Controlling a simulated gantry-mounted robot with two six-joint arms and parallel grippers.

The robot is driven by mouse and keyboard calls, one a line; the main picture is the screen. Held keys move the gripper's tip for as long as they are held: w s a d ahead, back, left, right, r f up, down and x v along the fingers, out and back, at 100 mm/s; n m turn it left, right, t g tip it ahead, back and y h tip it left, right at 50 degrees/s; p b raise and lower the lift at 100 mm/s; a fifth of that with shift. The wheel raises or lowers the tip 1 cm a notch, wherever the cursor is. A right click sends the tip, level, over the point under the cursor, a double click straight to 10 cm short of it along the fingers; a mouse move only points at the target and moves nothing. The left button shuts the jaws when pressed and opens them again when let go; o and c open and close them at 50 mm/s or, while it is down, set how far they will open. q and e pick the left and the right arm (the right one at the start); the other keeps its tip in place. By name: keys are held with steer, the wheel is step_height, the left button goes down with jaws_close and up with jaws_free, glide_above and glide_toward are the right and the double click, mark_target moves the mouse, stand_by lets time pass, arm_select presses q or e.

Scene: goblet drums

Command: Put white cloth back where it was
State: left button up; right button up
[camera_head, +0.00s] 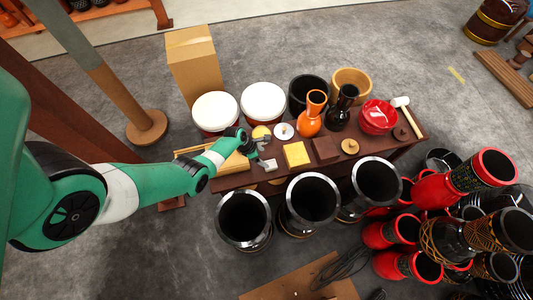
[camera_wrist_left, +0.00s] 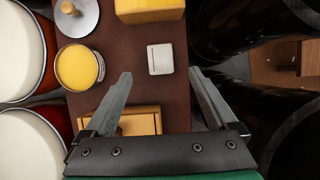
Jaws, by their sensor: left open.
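The white cloth (camera_head: 270,165) is a small, flat, pale square lying on the brown bench (camera_head: 232,181). It also shows in the left wrist view (camera_wrist_left: 160,59), just beyond my fingertips. My left gripper (camera_head: 262,153) is over the bench close to the cloth. In the left wrist view its two fingers (camera_wrist_left: 160,77) are spread wide with nothing between them. The cloth lies ahead of the gap, apart from both fingers. My right gripper is in neither view.
A yellow block (camera_head: 297,155) and a round tin of yellow stuff (camera_wrist_left: 80,67) are near the cloth. Black drums (camera_head: 244,220) line the bench's near side. White-topped drums (camera_head: 263,102) stand behind. An orange vase (camera_head: 312,114) and red bowl (camera_head: 378,117) are farther right.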

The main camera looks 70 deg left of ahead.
arm_select(q)
steer(key=shift+s+r, duration=0.15)
steer(key=shift+r, duration=0.05)
